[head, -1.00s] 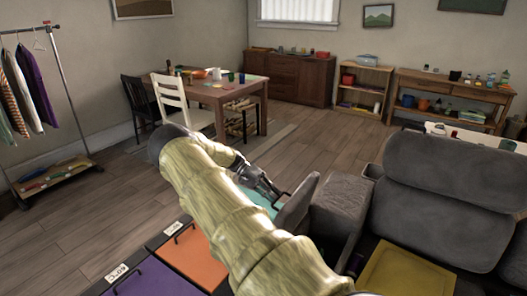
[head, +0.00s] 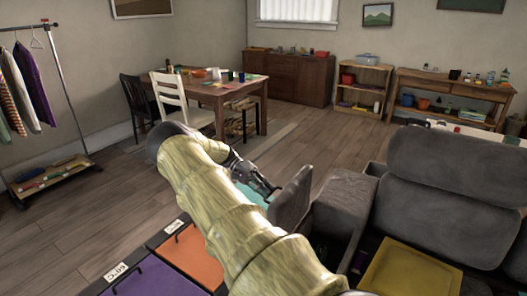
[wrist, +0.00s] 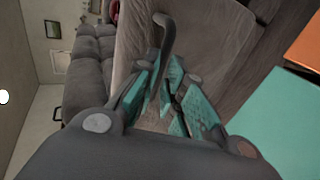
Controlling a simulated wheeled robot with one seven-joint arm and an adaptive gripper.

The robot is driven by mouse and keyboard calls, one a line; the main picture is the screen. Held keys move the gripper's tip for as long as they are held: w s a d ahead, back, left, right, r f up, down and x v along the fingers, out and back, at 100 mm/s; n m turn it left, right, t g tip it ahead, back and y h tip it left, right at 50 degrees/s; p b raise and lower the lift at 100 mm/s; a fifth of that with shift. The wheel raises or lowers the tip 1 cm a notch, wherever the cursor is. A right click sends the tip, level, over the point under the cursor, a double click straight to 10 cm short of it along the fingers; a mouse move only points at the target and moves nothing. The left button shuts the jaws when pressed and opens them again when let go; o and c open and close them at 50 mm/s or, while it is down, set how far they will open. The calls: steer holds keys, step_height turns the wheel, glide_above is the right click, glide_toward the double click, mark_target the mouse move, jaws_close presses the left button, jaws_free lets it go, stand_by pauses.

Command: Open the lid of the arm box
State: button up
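The arm box (head: 347,197) is the grey armrest at the sofa's left end. Its grey lid (head: 291,203) is tilted up on the box's left side, so it stands partly open. My gripper (head: 270,192) is at the lid's left side. In the wrist view, the lid's curved grey handle (wrist: 167,35) runs down between the teal finger pads of my gripper (wrist: 165,85). The pads are close together around it, and their exact contact is partly hidden. My forearm hides part of the box's front in the head view.
Orange (head: 195,262) and purple (head: 155,280) lidded bins stand at the front left, with a teal one partly behind my arm. The grey sofa (head: 440,215) with a yellow panel (head: 410,272) fills the right. Open wooden floor (head: 95,215) lies to the left.

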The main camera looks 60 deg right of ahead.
steer(key=o, duration=0.4)
steer(key=shift+s+f, duration=0.35)
steer(key=shift+f, duration=0.4)
steer(key=shift+w+r, duration=0.15)
steer(key=shift+w+r, duration=0.25)
steer(key=v, duration=1.1)
steer(key=shift+w, duration=0.3)
steer(key=shift+d, duration=0.1)
steer(key=shift+r, duration=0.15)
